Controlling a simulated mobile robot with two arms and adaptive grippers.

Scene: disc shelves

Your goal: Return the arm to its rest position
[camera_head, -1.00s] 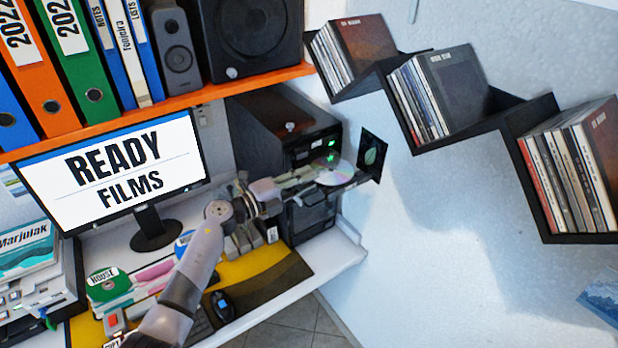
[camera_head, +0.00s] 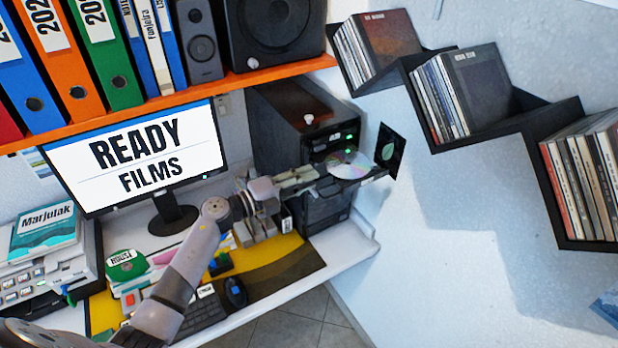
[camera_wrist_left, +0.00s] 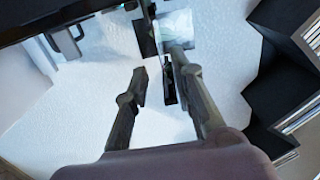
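My left arm comes in from the lower left, and its gripper (camera_head: 316,178) is in front of the black computer tower (camera_head: 288,125). A shiny disc (camera_head: 352,164) lies at the extended drive tray of the tower, just beyond the fingertips. I cannot tell whether the fingers touch the disc or tray. My right gripper is not in view.
The monitor (camera_head: 135,160) stands left of the arm, under the orange shelf (camera_head: 180,103). Stepped black shelves (camera_head: 500,128) with disc cases are to the right. Open wall lies below them.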

